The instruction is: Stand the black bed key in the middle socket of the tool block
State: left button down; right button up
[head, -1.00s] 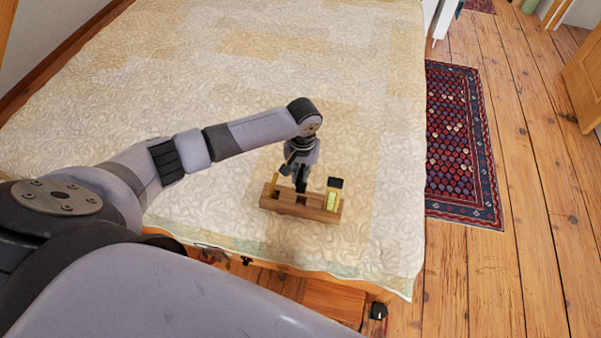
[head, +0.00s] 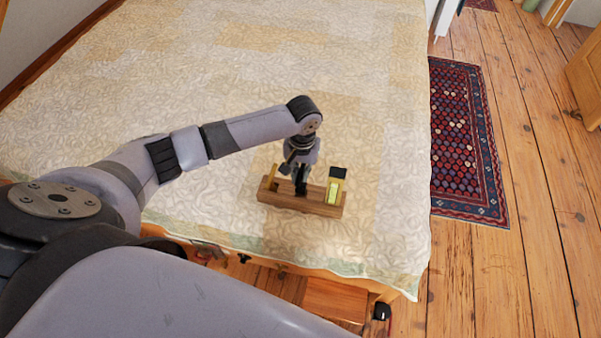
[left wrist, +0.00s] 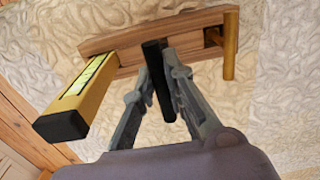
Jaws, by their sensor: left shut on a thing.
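The wooden tool block (head: 320,208) lies on the bed, long side across the view. It also shows at the top of the left wrist view (left wrist: 190,27). My left gripper (head: 301,188) is above its middle, pointing down. In the left wrist view its fingers (left wrist: 160,75) are shut on the black bed key (left wrist: 165,102), a dark rod. The key's far end overlaps the middle of the block; I cannot tell whether it is inside the socket. A yellow tool with a black end (left wrist: 92,88) stands at one end of the block, a thin yellow-brown rod (left wrist: 230,50) at the other. My right gripper is not in view.
The block rests on a pale patterned quilt (head: 200,75), near the bed's front edge. The quilt is clear around it. Wooden floor (head: 480,290) and a dark red rug (head: 465,140) lie to the right of the bed.

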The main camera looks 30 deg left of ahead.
aim_at(301, 187)
pick_arm(q)
jog(key=shift+f+b, duration=1.4)
jog(key=shift+b, duration=0.1)
jog(key=shift+f, duration=1.45)
jog(key=c, duration=1.6)
grip_release()
jog(key=shift+o, duration=0.2)
